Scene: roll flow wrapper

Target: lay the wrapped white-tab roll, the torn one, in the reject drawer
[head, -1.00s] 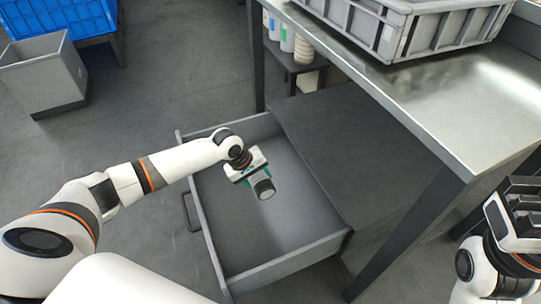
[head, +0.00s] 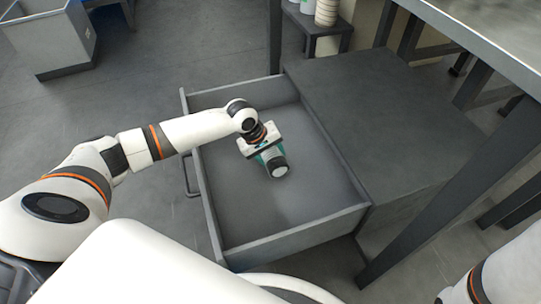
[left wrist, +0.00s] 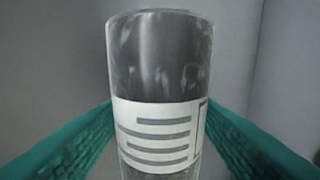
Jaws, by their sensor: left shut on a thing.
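The wrapped roll (head: 278,168) is a dark cylinder in clear film with a white printed label. In the left wrist view the roll (left wrist: 158,62) stands between the teal fingers. A tear or a tab cannot be made out. My left gripper (head: 270,158) is shut on the roll, inside the outline of the open grey reject drawer (head: 300,238). Whether the roll touches the drawer floor is unclear. The drawer floor looks otherwise empty. My right gripper is out of view; only part of that arm shows at lower right.
The dark cabinet (head: 385,110) adjoins the drawer on the right, under a metal table (head: 490,40). A grey bin (head: 45,45) stands at far left. A small shelf (head: 318,25) with containers stands behind. Bare floor lies left of the drawer.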

